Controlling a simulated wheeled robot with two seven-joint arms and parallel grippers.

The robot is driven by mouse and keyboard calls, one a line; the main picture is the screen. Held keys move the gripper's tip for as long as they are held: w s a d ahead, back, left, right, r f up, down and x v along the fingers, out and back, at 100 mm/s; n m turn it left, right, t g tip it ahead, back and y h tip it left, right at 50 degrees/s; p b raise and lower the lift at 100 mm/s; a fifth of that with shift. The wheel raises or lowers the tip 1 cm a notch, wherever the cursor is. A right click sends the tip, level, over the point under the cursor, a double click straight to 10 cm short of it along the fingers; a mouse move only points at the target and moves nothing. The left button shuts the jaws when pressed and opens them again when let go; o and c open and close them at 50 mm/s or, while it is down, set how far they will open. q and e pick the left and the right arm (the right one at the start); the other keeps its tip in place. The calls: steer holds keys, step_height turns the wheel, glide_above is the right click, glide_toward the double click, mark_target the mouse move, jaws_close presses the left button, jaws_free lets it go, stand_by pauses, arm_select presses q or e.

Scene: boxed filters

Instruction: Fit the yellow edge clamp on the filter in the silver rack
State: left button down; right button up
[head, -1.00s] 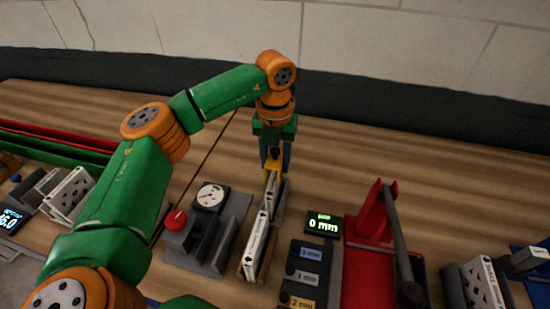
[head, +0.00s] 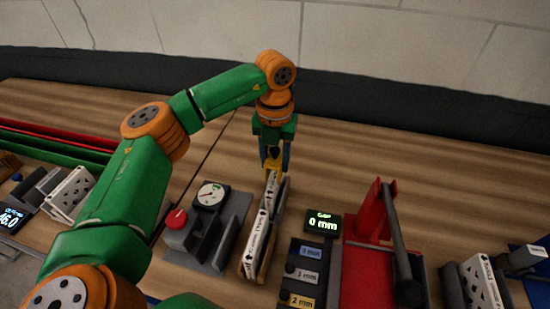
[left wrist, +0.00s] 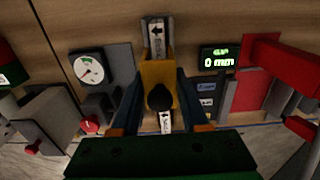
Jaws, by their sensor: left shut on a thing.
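The filter (head: 260,232), a thin panel with a white labelled edge, stands on edge in the middle of the bench. The silver rack (head: 282,191) shows as a narrow strip beside its far right side, mostly hidden. My left gripper (head: 273,163) is at the filter's far end, pointing down, shut on the yellow edge clamp (head: 271,167). In the left wrist view the yellow clamp (left wrist: 158,78) sits between the blue fingers, in line with the filter's label (left wrist: 156,40). I cannot tell whether the clamp touches or straddles the edge. My right gripper is not in view.
A grey fixture with a dial (head: 211,195) and red button (head: 176,218) stands close left of the filter. To the right are a display reading 0 mm (head: 322,224), labelled gauge blocks (head: 306,275) and a red lever press (head: 370,270). The bench behind is clear.

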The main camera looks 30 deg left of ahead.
mark_target(275, 176)
arm_select(q)
steer(key=shift+f+b, duration=2.15)
steer(key=shift+f, duration=0.8)
steer(key=shift+c, duration=1.6)
jaws_free()
steer(key=shift+r, duration=0.3)
step_height(275, 176, up, 7)
steer(key=shift+f+b, duration=0.2)
steer(key=shift+b, duration=0.45)
step_height(275, 176, up, 7)
steer(key=p, duration=0.7)
steer(key=shift+r+p, duration=0.1)
steer(key=shift+p, duration=0.2)
